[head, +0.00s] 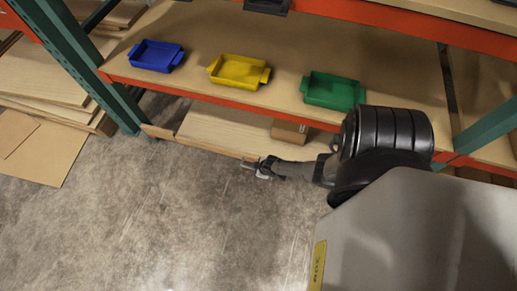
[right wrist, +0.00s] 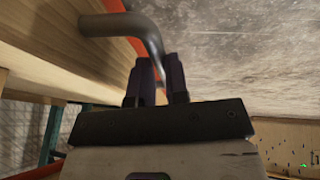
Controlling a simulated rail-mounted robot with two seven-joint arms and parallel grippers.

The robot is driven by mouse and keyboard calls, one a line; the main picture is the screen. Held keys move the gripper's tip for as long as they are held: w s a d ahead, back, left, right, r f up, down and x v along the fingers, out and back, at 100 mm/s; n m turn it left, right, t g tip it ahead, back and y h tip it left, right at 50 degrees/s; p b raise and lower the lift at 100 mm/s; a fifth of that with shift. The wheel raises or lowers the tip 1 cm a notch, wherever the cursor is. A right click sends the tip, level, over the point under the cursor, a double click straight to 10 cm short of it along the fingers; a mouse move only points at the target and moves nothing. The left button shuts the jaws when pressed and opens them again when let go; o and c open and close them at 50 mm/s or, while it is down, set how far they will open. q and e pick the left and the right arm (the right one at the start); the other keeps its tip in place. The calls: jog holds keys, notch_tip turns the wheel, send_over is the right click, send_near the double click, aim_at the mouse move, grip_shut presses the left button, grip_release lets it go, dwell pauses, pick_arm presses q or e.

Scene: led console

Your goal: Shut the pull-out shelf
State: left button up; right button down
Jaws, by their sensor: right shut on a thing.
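The pull-out shelf (head: 215,131) is a light wooden board low in the rack, under the orange-edged upper shelf. It shows in front of the beam above it, so it stands out from the rack. A grey metal handle (right wrist: 125,25) is seen close up in the right wrist view, bent like a bar. My right gripper (head: 250,163) is at the shelf's front edge. In the right wrist view its dark fingers (right wrist: 158,72) are shut around the bent end of the handle. My left gripper is in neither view.
A cardboard box (head: 289,130) sits on the low shelf. Blue (head: 157,55), yellow (head: 238,71) and green (head: 333,90) trays stand on the shelf above. A green rack post (head: 85,65) is at left. The concrete floor (head: 170,220) in front is clear.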

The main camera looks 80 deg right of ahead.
jog(key=c, duration=1.5)
grip_release()
jog(key=shift+s+d+f, duration=0.1)
jog(key=o, duration=0.4)
jog(key=shift+d, duration=0.25)
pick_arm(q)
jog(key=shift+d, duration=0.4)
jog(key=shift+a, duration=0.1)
pick_arm(e)
jog(key=shift+a+r, duration=0.2)
pick_arm(q)
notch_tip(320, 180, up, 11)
jog(key=p, duration=1.1)
pick_arm(e)
jog(key=v, duration=1.3)
jog(key=shift+s+r, duration=0.15)
jog(key=shift+r, duration=0.1)
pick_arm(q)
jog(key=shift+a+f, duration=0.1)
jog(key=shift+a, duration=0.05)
